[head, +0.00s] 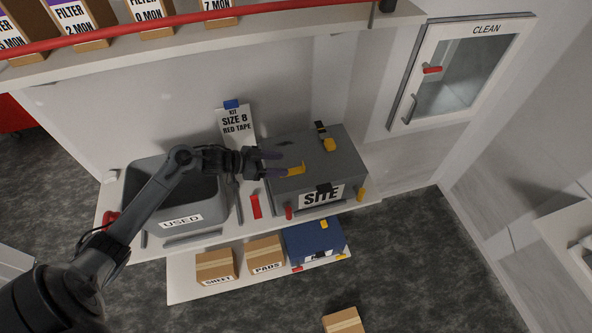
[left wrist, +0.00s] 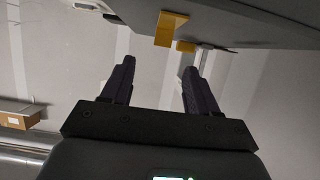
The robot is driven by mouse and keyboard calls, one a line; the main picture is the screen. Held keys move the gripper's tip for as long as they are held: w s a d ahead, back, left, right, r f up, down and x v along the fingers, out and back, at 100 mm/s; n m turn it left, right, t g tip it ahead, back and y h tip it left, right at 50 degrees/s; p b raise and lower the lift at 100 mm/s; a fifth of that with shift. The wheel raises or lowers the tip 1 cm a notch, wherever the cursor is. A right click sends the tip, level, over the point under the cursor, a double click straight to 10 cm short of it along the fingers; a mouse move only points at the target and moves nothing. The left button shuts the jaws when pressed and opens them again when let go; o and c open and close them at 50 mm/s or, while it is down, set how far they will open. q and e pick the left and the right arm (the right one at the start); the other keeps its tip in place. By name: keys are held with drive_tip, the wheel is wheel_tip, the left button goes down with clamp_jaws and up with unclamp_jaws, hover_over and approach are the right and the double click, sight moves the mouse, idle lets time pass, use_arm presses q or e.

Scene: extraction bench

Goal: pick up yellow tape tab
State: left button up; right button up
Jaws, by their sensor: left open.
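A yellow tab (head: 296,168) sits at the top of the grey SITE box (head: 345,163), just beyond my left gripper's fingertips in the head view. My left gripper (head: 281,164) reaches in over the box's left part, open and with nothing between its fingers. In the left wrist view a yellow tab (left wrist: 170,28) hangs past the spread fingers of the gripper (left wrist: 158,67), apart from them. A second yellow piece (left wrist: 186,46) shows just behind it. Another yellow piece (head: 329,145) is near the box's back, by a black clasp. My right gripper is not seen.
Below are cartons (head: 215,265) and a blue box (head: 313,240). A shelf with a red rail (head: 180,20) runs above.

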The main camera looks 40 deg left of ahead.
sight(303, 166)
use_arm(q)
drive_tip(key=shift+x, duration=1.55)
drive_tip(key=shift+a+f+p+x, duration=0.15)
drive_tip(key=shift+p+x, duration=0.1)
drive_tip(key=shift+x, duration=0.6)
drive_tip(key=shift+f+p+x, duration=0.15)
drive_tip(key=shift+p+x, duration=0.05)
drive_tip(key=shift+x, duration=0.7)
drive_tip(key=shift+a+f+p+x, duration=0.15)
drive_tip(key=shift+p+x, duration=0.1)
drive_tip(key=shift+x, duration=0.6)
drive_tip(key=shift+s, duration=0.1)
drive_tip(key=shift+c, duration=0.4)
drive_tip(key=c, duration=1)
